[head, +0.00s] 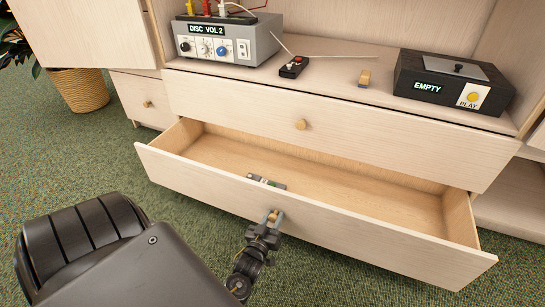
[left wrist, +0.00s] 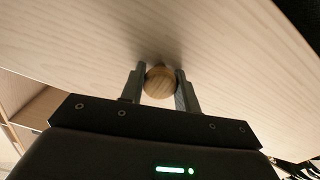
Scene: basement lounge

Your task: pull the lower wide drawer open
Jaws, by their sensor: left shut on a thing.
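The lower wide drawer (head: 310,224) is pulled well out of the light wood cabinet, and its inside shows in the head view. A small item (head: 266,182) lies in it near the front panel, partly hidden by that panel. My left gripper (head: 272,219) is at the middle of the drawer front, shut on the round wooden knob (left wrist: 160,80). In the left wrist view the two fingers (left wrist: 160,88) stand on either side of the knob, against the drawer front. My right gripper is not in view.
The upper wide drawer (head: 330,128) is shut, with its own knob (head: 301,124). Green carpet (head: 170,200) lies before the drawer.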

